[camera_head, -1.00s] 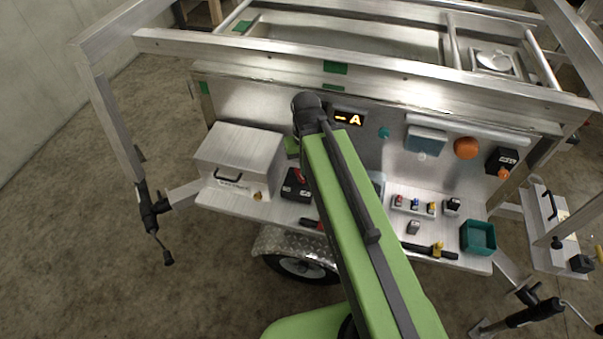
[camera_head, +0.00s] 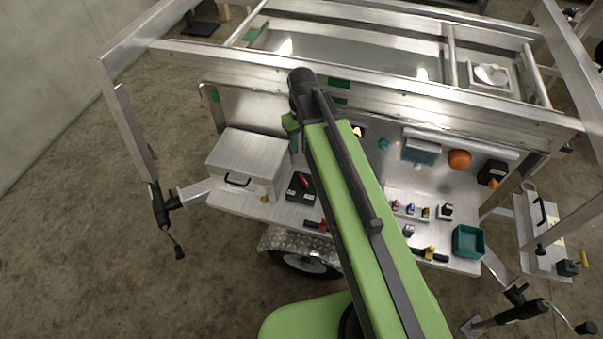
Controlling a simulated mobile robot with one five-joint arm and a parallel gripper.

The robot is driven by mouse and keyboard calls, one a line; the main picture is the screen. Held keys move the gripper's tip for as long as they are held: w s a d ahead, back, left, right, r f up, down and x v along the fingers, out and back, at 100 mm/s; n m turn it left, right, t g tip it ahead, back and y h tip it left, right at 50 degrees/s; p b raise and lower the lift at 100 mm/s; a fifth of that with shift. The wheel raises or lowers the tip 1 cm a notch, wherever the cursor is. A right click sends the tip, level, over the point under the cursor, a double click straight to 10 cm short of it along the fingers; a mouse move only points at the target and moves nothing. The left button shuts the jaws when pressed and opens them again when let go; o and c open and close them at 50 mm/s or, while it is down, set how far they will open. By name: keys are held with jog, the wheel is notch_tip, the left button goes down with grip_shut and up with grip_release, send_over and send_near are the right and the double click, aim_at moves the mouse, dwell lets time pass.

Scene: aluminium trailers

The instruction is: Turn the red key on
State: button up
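A black box (camera_head: 298,191) with a red key-like part (camera_head: 304,180) on top sits on the trailer's shelf, just right of the silver lidded box. It is close to the left edge of my green arm, and I cannot tell which way the red part is turned. A smaller red piece (camera_head: 396,204) stands in a row with blue and yellow ones on a light block, right of my arm. My arm rises across the middle to a dark joint at the upper panel. My gripper is not visible; the arm may hide it.
The silver lidded box (camera_head: 247,160) stands on the left of the shelf. A teal bin (camera_head: 468,241) is at its right end. Red-black (camera_head: 316,226) and yellow-black (camera_head: 430,254) tools lie along the front edge.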

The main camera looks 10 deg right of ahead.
aim_at(302, 176)
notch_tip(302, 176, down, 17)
jog(key=b, duration=1.5)
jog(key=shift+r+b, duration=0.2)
jog(key=shift+b, duration=0.2)
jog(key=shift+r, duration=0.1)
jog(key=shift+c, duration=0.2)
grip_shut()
